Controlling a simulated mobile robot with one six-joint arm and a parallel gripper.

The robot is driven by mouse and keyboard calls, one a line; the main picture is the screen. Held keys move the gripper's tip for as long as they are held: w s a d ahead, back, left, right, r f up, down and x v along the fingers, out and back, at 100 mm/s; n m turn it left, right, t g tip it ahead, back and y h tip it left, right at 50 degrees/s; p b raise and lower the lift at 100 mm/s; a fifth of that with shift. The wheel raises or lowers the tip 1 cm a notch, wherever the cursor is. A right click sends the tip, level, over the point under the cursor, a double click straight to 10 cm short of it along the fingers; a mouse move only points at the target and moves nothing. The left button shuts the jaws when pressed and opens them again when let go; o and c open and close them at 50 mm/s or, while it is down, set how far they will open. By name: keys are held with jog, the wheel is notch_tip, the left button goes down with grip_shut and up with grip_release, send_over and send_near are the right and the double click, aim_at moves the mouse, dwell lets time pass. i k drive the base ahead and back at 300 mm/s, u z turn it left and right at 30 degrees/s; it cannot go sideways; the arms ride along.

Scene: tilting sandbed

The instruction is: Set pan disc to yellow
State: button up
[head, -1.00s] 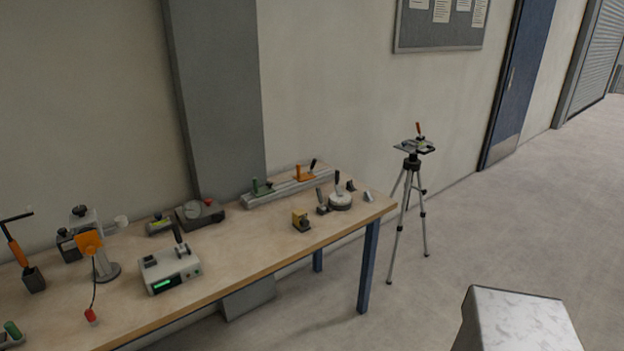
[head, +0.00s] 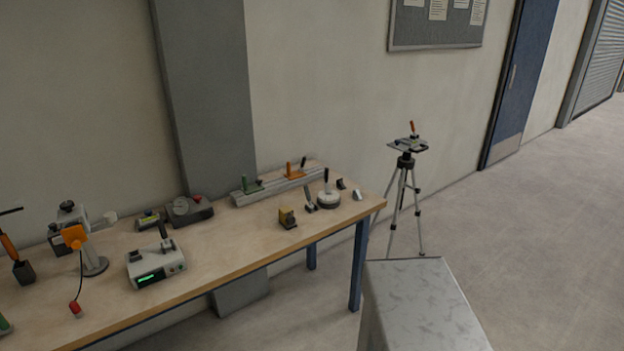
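A tripod (head: 404,200) stands on the floor beyond the right end of the bench. Its head carries a flat plate (head: 408,146) and an upright lever with an orange-red grip (head: 412,128). I cannot make out a pan disc on it, nor any colour marks; the parts are too small. A round pale disc on a dark base (head: 328,200), with a black upright handle, sits near the bench's right end. I cannot tell whether this is the pan disc, and no yellow shows on it. My gripper is not in view.
The wooden bench (head: 225,255) runs along the wall with several devices, including a grey box with a green display (head: 156,264) and a rail (head: 279,185). A pale grey metal-looking block (head: 425,305) rises close at the bottom. Floor at the right is clear.

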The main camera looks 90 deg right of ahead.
aim_at(328, 196)
jog(key=u, duration=0.2)
jog(key=k, duration=2.8)
jog(key=z, duration=0.95)
